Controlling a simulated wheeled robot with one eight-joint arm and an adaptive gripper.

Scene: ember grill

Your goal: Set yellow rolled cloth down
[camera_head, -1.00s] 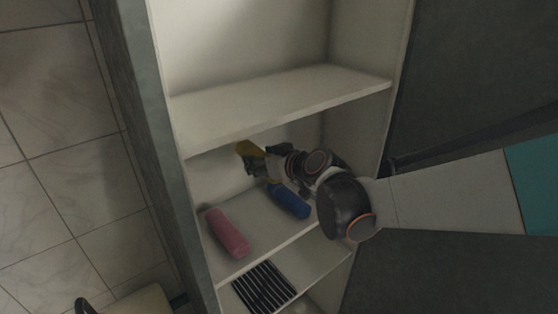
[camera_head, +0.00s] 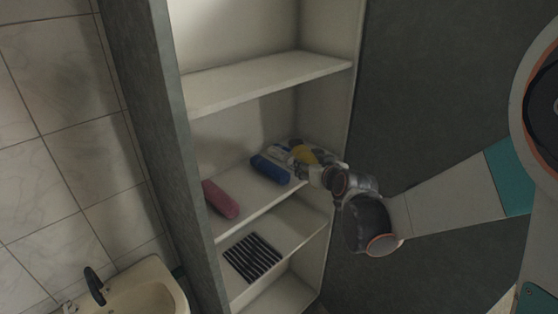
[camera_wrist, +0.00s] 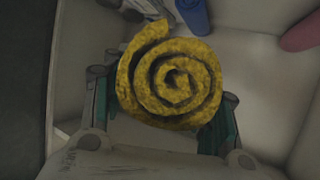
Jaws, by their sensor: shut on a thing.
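The yellow rolled cloth (camera_wrist: 172,82) shows end-on as a spiral in the wrist view, between the fingers of my gripper (camera_wrist: 165,115). My gripper is shut on it. In the head view the yellow cloth (camera_head: 302,155) is partly hidden by my gripper (camera_head: 300,158), at the right part of the middle shelf (camera_head: 243,196). It is just right of the blue roll (camera_head: 269,168). I cannot tell whether the cloth touches the shelf.
A pink roll (camera_head: 221,199) lies at the shelf's left; it shows at the wrist view's upper right (camera_wrist: 302,34). A striped dark item (camera_head: 252,257) lies on the shelf below. An upper shelf (camera_head: 265,82) is overhead. Free board lies between the pink and blue rolls.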

